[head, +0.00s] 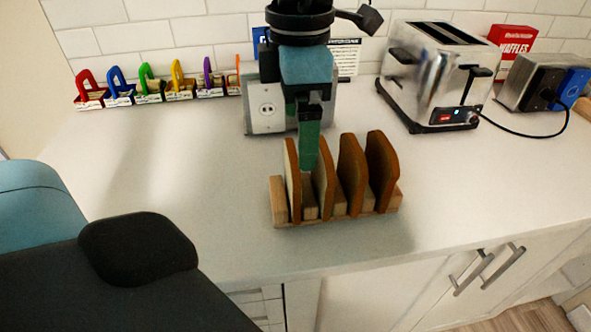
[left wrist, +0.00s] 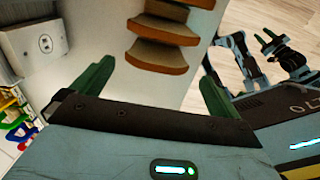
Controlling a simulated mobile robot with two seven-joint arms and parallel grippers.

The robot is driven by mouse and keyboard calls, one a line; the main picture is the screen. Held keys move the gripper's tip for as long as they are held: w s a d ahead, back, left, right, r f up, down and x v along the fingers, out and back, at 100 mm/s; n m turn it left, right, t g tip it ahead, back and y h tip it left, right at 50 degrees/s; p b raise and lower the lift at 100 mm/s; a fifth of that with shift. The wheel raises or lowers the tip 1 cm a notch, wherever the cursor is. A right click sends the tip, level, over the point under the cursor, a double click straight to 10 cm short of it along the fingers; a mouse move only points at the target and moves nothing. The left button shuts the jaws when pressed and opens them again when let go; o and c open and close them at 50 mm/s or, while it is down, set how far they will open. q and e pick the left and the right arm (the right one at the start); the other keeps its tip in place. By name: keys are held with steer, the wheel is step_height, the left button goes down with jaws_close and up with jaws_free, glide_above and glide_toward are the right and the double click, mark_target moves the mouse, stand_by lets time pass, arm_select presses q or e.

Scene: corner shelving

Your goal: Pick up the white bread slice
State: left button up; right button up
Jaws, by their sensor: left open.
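Several bread slices stand upright in a wooden rack (head: 283,222) on the counter. The leftmost slice (head: 292,180) looks lighter; the rightmost slice (head: 382,168) is darker brown. Which one is white is hard to tell from the crusts. My left gripper (head: 309,165) points down over the rack's left part, its green finger overlapping the slices in the head view. In the left wrist view the left gripper (left wrist: 156,74) has its fingers wide apart, with nothing between them, and the nearest slice (left wrist: 158,56) lies just ahead. My right gripper (left wrist: 270,42) shows small at the upper right.
A toaster (head: 436,75) stands at the back right, with a grey and blue appliance (head: 540,85) and a red waffles box (head: 512,38) beyond. Coloured racks (head: 150,97) line the wall at left. An outlet box (head: 262,110) is behind the gripper. The counter left of the rack is clear.

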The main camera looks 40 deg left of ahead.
mark_target(292, 150)
arm_select(q)
steer(key=f, duration=0.6)
steer(key=shift+s+a+f, duration=0.35)
steer(key=shift+a, duration=0.05)
steer(key=shift+f, duration=0.55)
steer(key=shift+c, duration=0.3)
steer(key=c, duration=0.5)
steer(key=shift+c, duration=0.3)
steer(key=shift+r, duration=0.15)
step_height(292, 150, up, 28)
steer(key=p, duration=0.2)
